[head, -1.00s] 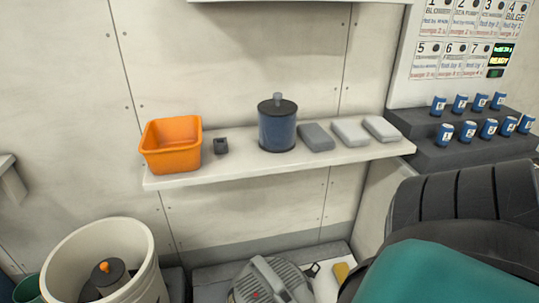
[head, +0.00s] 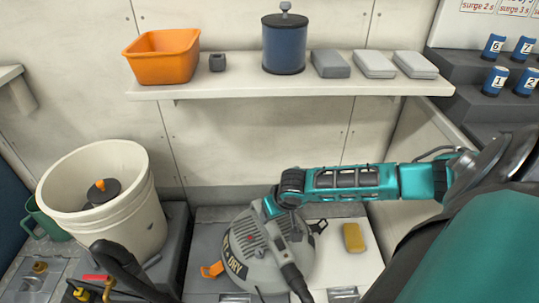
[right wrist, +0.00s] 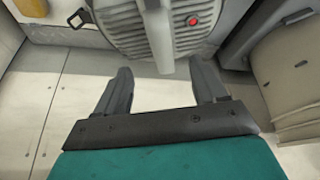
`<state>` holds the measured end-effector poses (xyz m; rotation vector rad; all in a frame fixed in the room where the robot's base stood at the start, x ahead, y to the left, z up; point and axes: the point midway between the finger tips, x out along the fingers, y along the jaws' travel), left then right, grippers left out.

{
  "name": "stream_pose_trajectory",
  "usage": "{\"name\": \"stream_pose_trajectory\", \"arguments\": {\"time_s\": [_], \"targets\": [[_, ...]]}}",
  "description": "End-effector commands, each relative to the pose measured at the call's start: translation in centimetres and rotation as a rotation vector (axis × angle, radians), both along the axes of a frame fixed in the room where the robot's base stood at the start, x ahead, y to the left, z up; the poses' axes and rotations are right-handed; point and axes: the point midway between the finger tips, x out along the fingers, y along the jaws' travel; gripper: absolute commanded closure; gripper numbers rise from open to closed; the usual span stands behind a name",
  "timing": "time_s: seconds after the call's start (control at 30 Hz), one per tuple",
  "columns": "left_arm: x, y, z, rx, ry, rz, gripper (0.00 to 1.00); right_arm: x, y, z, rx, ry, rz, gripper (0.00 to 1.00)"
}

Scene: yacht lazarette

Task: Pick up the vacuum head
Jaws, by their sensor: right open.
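The vacuum head (head: 230,260) is a grey ribbed dome with dark lettering and an orange latch, low in the middle of the head view. In the right wrist view its ribbed top (right wrist: 120,20) shows at the upper middle, with a red button and a pale raised handle (right wrist: 158,30) across it. My right arm reaches in from the right above the dome. My right gripper (right wrist: 160,68) is open and empty, its fingers apart and short of the dome with the handle ahead between them. In the head view I cannot make out its fingers. My left gripper is not in view.
A white bucket (head: 147,205) stands left of the vacuum head. A yellow sponge (head: 353,238) lies to its right. Above is a white shelf (head: 200,90) with an orange bin (head: 162,65), a blue canister (head: 284,48) and several grey blocks. A black hose (head: 125,265) is at lower left.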

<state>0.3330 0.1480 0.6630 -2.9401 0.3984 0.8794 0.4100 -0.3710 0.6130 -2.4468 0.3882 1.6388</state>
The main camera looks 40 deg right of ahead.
Motion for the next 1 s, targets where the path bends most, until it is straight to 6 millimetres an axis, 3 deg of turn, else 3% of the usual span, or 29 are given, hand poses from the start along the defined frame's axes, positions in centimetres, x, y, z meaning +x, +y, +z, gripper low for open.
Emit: {"name": "stream_pose_trajectory", "arguments": {"time_s": [0.03, 0.2, 0.47, 0.7, 1.0], "targets": [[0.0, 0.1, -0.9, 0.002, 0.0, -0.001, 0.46, 0.5, -0.1, -1.5, 0.001, 0.0, -0.001, 0.3], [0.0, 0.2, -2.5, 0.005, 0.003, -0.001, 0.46, 1.6, -0.4, -4.2, 0.002, -0.003, 0.001, 0.3], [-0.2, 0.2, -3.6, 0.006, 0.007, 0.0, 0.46, 2.5, -0.7, -6.0, 0.002, -0.004, 0.004, 0.3], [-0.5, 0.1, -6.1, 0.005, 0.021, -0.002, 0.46, 4.2, -1.3, -9.2, 0.002, -0.003, 0.004, 0.3], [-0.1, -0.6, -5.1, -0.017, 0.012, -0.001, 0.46, 4.6, -1.5, -9.9, 0.002, -0.003, 0.006, 0.3]]}}
